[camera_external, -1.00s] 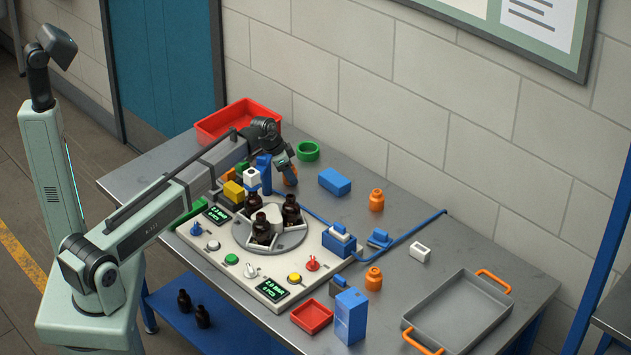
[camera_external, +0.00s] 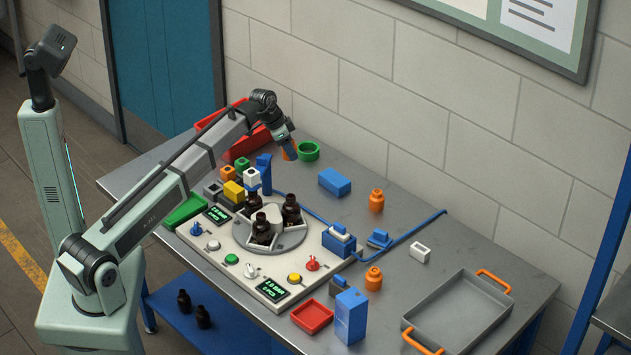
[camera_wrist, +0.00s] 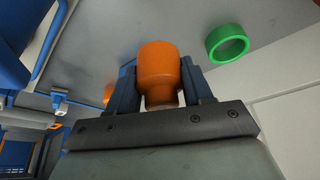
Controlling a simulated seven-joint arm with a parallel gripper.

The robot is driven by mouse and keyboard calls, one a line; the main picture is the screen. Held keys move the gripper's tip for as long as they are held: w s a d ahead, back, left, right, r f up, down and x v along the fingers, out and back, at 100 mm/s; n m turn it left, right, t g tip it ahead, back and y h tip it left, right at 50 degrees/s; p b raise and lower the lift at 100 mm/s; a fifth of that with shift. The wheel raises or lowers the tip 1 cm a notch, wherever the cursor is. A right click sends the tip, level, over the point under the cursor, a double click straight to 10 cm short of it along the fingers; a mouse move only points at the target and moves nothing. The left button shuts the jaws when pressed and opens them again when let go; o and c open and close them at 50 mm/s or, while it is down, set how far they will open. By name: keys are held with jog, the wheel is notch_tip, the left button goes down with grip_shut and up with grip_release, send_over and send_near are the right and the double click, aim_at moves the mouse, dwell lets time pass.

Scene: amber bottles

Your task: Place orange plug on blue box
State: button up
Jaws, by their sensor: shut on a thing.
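My gripper (camera_external: 289,150) is shut on an orange plug (camera_wrist: 158,65). In the wrist view the plug is between the two dark fingers, its wide end beyond them. In the external view only a sliver of orange shows beside the fingers, above the table near the green ring. A blue box (camera_external: 335,182) lies on the table to the right of and below my gripper. A taller blue box (camera_external: 351,316) stands near the front edge. I cannot tell which one the task names. Two other orange plugs, one toward the back (camera_external: 376,200) and one nearer the front (camera_external: 373,278), stand on the table.
A green ring (camera_external: 308,151) is close to my gripper; it also shows in the wrist view (camera_wrist: 228,43). A red bin (camera_external: 246,146) is behind the arm. The control panel with brown bottles (camera_external: 262,230) and a blue upright (camera_external: 265,172) are nearby. A grey tray (camera_external: 460,310) sits at the right.

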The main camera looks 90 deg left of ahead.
jog(key=w+d+r+m, duration=0.1)
jog(key=w+d, duration=0.3)
jog(key=d, duration=0.1)
jog(key=w+d+r+m, duration=0.1)
jog(key=w+d, duration=0.4)
jog(key=w+d+m+h, duration=0.1)
jog(key=w+d, duration=0.4)
jog(key=d, duration=0.1)
jog(key=shift+w+r, duration=0.15)
jog(key=shift+r, duration=0.25)
jog(key=w+d+r+m, duration=0.1)
jog(key=w+d+r, duration=0.15)
jog(key=d, duration=0.45)
jog(key=w+d+r+m+h, duration=0.1)
jog(key=w+d, duration=0.2)
jog(key=d, duration=0.4)
jog(key=w+d+r+m, duration=0.1)
jog(key=w+d+r, duration=0.15)
jog(key=d, duration=0.35)
notch_tip(320, 180, up, 6)
jog(key=m+h, duration=0.1)
jog(key=m, duration=0.1)
send_over(357, 299)
jog(key=s, duration=0.1)
jog(key=shift+s+a+f, duration=0.15)
jog(key=shift+s+a, duration=0.05)
jog(key=shift+a, duration=0.1)
jog(key=shift+f, duration=4.65)
jog(key=shift+f, duration=0.15)
